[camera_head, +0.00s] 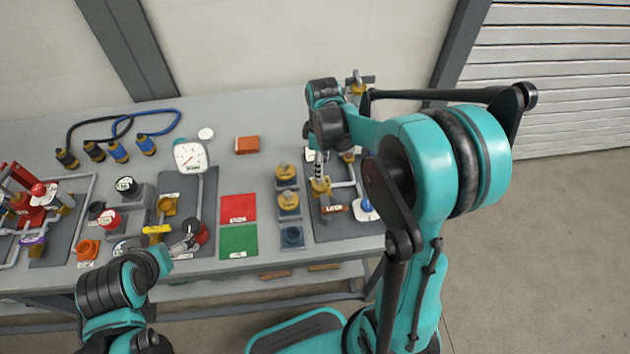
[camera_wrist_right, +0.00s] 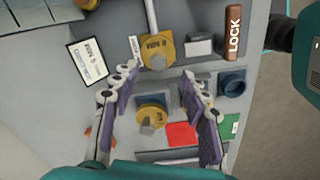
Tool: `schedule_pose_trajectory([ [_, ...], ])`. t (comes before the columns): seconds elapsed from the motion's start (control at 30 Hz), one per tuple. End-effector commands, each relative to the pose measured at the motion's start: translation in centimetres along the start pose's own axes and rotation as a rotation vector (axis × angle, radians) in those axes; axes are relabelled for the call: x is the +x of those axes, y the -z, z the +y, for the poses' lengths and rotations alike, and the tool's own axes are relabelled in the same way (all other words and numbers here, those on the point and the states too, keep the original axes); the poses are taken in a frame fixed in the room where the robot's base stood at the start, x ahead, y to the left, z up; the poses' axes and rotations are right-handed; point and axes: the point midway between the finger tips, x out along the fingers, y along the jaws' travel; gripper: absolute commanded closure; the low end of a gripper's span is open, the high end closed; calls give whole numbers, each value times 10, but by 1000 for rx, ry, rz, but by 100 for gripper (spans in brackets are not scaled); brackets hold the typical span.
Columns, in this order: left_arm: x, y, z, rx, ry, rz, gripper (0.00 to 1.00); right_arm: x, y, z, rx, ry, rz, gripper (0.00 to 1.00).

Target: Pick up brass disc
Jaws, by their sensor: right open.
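A brass disc (camera_wrist_right: 152,117) with a knob on top sits on a dark blue block, between the spread fingers of my right gripper (camera_wrist_right: 157,103) in the right wrist view. The fingers are open and do not appear to touch it. In the head view it seems to be the farthest brass disc (camera_head: 285,172) of the row. A second brass disc (camera_head: 289,201) sits on the block nearer me. My right gripper (camera_head: 319,162) is partly hidden by its arm. My left gripper (camera_head: 182,247) is low at the left; its fingers are unclear.
An empty blue socket (camera_head: 292,237) ends the row. Red (camera_head: 238,208) and green (camera_head: 238,241) squares lie left of it. A pipe fitting with a brass collar (camera_wrist_right: 158,50) and a LOCK tag (camera_wrist_right: 233,30) stands close to my right gripper. A gauge (camera_head: 190,157) stands farther left.

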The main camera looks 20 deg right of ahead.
Motion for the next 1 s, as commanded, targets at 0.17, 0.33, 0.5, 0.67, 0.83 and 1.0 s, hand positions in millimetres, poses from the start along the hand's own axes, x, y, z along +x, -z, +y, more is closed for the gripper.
schedule_pose_trajectory([
  [0.17,7,-5,0,0,0,0,12,21,1,0,1,-1,1,55],
  [0.33,14,-10,0,0,0,0,12,42,3,1,1,-2,1,55],
  [0.5,22,-16,0,0,0,0,12,66,4,2,2,-2,1,55],
  [0.67,21,-15,0,0,0,0,12,68,3,1,2,-2,1,55],
  [0.83,21,-15,0,0,0,0,12,68,3,1,2,-2,1,76],
  [1.0,21,-15,0,0,0,0,12,68,3,1,2,-2,1,100],
])
